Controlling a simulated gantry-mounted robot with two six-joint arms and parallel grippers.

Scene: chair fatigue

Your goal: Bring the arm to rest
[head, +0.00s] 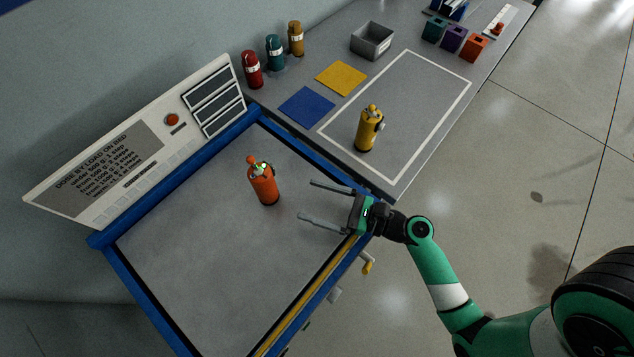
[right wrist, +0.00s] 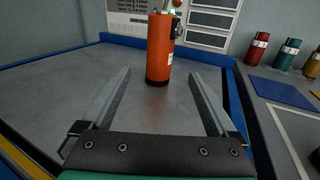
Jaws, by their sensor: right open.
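My right gripper (head: 305,201) reaches in from the lower right over the blue-framed grey bed (head: 190,270). Its two fingers are spread wide with nothing between them. An orange bottle (head: 263,181) with a green and orange top stands upright on the bed, just beyond the fingertips and apart from them. In the right wrist view the orange bottle (right wrist: 160,50) stands ahead, centred between the open fingers (right wrist: 158,88). My left gripper is not in view.
A white panel (head: 150,135) with dosing text and a red button stands behind the bed. On the adjoining grey table are a yellow bottle (head: 368,130) inside a white outline, blue (head: 307,107) and yellow (head: 341,77) squares, a grey bin (head: 372,41) and several small bottles (head: 275,52).

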